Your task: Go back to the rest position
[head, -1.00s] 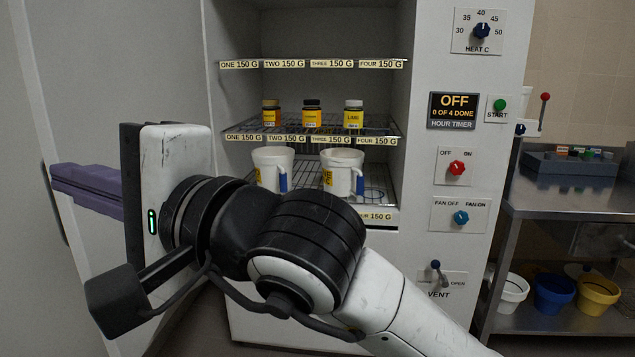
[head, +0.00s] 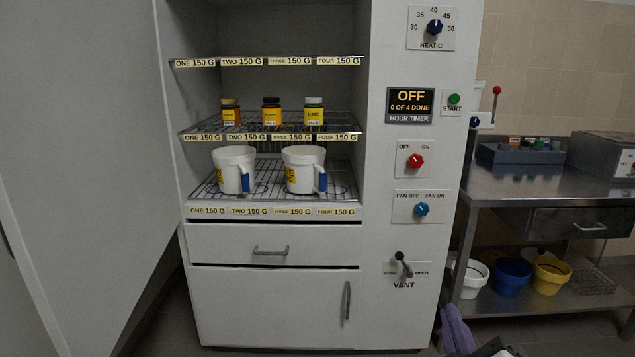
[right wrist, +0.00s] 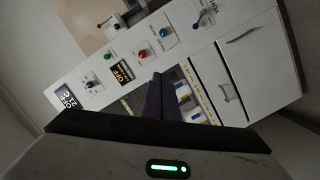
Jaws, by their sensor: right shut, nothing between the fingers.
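My right gripper (head: 456,328) shows at the bottom edge of the head view, right of the cabinet's lower door. Its purple fingers point up and are shut and empty. The rest of that arm is mostly below the picture. In the right wrist view the dark fingers (right wrist: 160,98) are together, with the tilted cabinet front behind them. My left gripper is not in view.
The open cabinet (head: 275,245) holds two white mugs (head: 234,168) on its lower rack and three small jars (head: 271,111) on the rack above. A door panel (head: 85,150) stands at left. A steel table (head: 530,188) stands at right, with buckets (head: 510,277) below.

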